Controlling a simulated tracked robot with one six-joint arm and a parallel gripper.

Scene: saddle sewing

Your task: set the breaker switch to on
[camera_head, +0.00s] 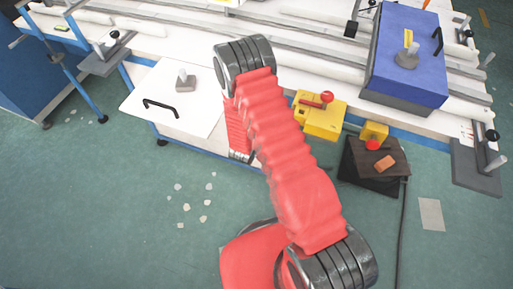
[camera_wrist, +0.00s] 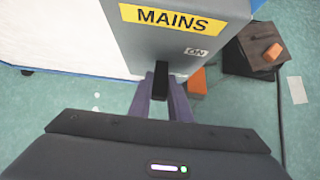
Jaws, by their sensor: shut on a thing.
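The grey breaker box (camera_wrist: 180,45) fills the top middle of the wrist view, with a yellow MAINS label and a small ON mark (camera_wrist: 196,51) at the lower right of its face. The dark breaker switch handle (camera_wrist: 160,78) stands out at the box's lower edge, left of the ON mark. My gripper (camera_wrist: 160,95) has its two purple fingers closed on this handle. The handle's base and its exact setting are hard to tell. In the head view my red-sleeved arm covers the gripper, and I cannot make out the breaker box.
An orange piece (camera_wrist: 198,82) shows just below the box. A dark stool-like block (camera_head: 375,160) with an orange block (camera_head: 385,162) stands at right. Yellow boxes with red knobs (camera_head: 320,118) sit at the table edge. A blue case (camera_head: 405,55) lies behind. Green floor is open in front.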

